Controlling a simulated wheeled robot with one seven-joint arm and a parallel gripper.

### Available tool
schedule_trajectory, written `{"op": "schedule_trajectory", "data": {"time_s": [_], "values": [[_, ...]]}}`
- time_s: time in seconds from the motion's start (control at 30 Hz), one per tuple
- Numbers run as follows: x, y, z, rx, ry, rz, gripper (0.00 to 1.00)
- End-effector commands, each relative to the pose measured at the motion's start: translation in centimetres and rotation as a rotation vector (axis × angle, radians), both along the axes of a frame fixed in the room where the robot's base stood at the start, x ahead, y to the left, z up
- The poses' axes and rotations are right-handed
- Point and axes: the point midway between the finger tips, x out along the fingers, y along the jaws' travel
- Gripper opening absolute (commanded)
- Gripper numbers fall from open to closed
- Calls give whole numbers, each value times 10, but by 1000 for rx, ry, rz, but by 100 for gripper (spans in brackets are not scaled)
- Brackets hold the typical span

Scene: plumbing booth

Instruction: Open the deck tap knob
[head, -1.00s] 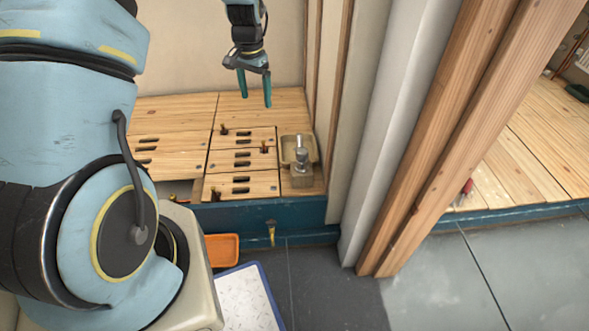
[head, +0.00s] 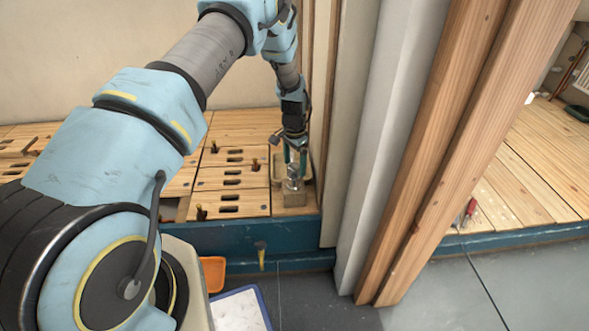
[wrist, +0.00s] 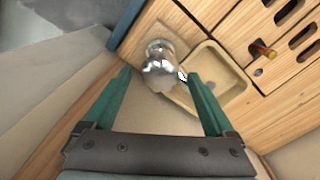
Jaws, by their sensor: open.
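The deck tap's shiny metal knob (wrist: 160,62) shows in the wrist view, ahead of and between my gripper's green fingers. In the head view the tap (head: 292,182) stands on a wooden block at the right end of the deck, partly hidden by my fingers. My gripper (head: 295,158) points down over it, open and empty. In the wrist view the open fingers of my gripper (wrist: 160,77) spread to either side of the knob. I cannot tell whether either finger touches it.
A shallow tan basin (wrist: 217,82) lies right beside the tap in the wrist view. A grey upright (head: 372,140) and wooden posts (head: 425,170) stand to the right. Slotted wooden deck panels (head: 232,178) with small brown pegs lie to the left.

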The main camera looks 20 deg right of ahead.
Motion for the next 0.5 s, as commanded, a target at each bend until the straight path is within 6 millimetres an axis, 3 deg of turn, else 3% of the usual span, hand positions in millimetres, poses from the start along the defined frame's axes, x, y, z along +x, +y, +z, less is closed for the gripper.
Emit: {"op": "schedule_trajectory", "data": {"time_s": [0.2, 0.5], "values": [[0, 0, -16, 0, 0, 1, 90], [0, 0, -17, 0, 0, 1, 87]]}}
